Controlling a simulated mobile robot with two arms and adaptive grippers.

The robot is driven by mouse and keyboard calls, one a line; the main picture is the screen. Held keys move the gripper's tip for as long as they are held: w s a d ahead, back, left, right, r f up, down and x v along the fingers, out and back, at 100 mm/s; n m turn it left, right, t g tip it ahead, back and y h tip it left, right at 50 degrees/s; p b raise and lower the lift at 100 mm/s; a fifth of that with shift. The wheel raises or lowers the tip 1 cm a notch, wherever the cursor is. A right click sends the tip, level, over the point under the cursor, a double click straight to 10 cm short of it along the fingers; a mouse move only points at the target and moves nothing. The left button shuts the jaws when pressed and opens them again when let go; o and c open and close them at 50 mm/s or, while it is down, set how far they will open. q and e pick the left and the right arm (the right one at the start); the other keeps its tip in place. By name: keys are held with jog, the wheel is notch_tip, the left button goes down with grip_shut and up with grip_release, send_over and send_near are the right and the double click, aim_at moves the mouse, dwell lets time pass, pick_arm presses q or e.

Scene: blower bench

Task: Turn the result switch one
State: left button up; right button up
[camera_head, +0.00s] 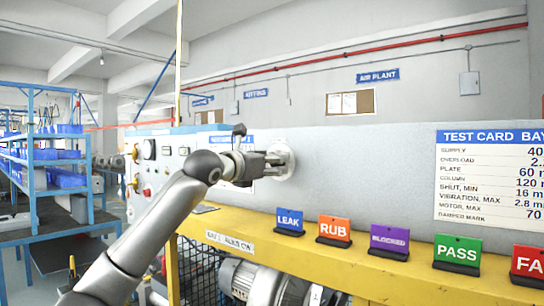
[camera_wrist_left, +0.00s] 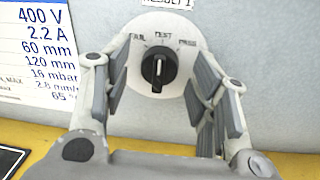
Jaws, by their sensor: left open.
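The result switch (camera_wrist_left: 159,70) is a black knob on a round pale plate marked FAIL, TEST and PASS, under a label reading RESULT 1. Its white mark points up, toward TEST. In the head view the pale plate (camera_head: 287,153) shows on the grey panel, with the knob hidden by my gripper. My left gripper (camera_head: 268,163) is in front of the plate. In the left wrist view my left gripper (camera_wrist_left: 158,78) is open, with one finger on each side of the knob and a gap on both sides. My right gripper is not in view.
A test card (camera_head: 490,175) is at the right. A control box with knobs (camera_head: 155,165) stands left of my gripper.

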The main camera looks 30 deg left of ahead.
pick_arm(q)
jog(key=shift+w, duration=0.25)
jog(key=c, duration=0.4)
jog(key=shift+c, duration=1.1)
jog(key=c, duration=0.4)
jog(key=shift+a+r+n+g+h+b, duration=0.15)
jog(key=shift+n+b, duration=0.75)
jog(key=shift+n, duration=1.25)
jog(key=shift+f+n+g+h+b, duration=0.15)
jog(key=shift+n+b, duration=0.7)
jog(key=shift+n, duration=1.3)
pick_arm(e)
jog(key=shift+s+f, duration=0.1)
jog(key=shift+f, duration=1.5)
pick_arm(q)
jog(key=shift+r, duration=0.1)
